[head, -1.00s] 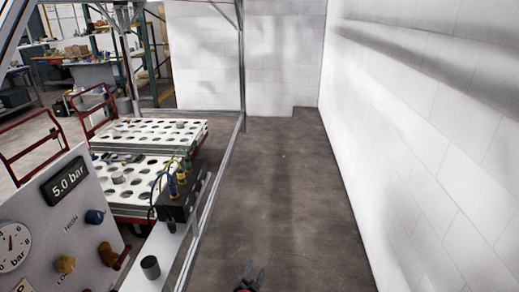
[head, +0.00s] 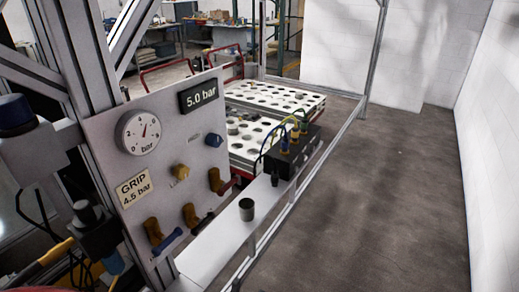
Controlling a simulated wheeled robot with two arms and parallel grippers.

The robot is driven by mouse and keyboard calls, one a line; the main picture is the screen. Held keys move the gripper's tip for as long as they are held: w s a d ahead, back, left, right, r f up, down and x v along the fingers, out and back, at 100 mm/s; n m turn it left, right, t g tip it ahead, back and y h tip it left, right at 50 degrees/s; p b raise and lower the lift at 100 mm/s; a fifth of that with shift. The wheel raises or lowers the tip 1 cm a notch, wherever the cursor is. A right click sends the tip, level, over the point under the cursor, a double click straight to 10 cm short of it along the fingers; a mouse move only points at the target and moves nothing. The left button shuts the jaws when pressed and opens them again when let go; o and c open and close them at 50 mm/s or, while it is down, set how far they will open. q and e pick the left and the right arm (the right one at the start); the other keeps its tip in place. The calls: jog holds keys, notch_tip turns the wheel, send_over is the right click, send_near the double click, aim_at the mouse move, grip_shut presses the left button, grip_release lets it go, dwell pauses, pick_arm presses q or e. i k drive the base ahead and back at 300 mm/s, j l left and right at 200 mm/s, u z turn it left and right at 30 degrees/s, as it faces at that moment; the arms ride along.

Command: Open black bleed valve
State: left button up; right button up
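A light grey control panel (head: 172,140) stands on an aluminium frame at left in the head view. Along its lower part are brass-coloured valves with levers. The middle one (head: 192,216) has a dark, black-looking lever (head: 205,222) slanting up to the right. The one at lower left (head: 154,232) has a blue lever (head: 167,241). The one at upper right (head: 216,181) has a red lever (head: 229,186). I cannot read a bleed label. Neither gripper shows in the current view.
Bare floor (head: 375,200) lies right of the frame.

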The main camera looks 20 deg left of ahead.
aim_at(211, 215)
jog(key=l+u, duration=0.15)
jog(key=u, duration=1.1)
jog(key=k+j+z, duration=0.3)
jog(key=k+j, duration=0.3)
jog(key=i+l, duration=0.2)
jog(key=i, duration=0.25)
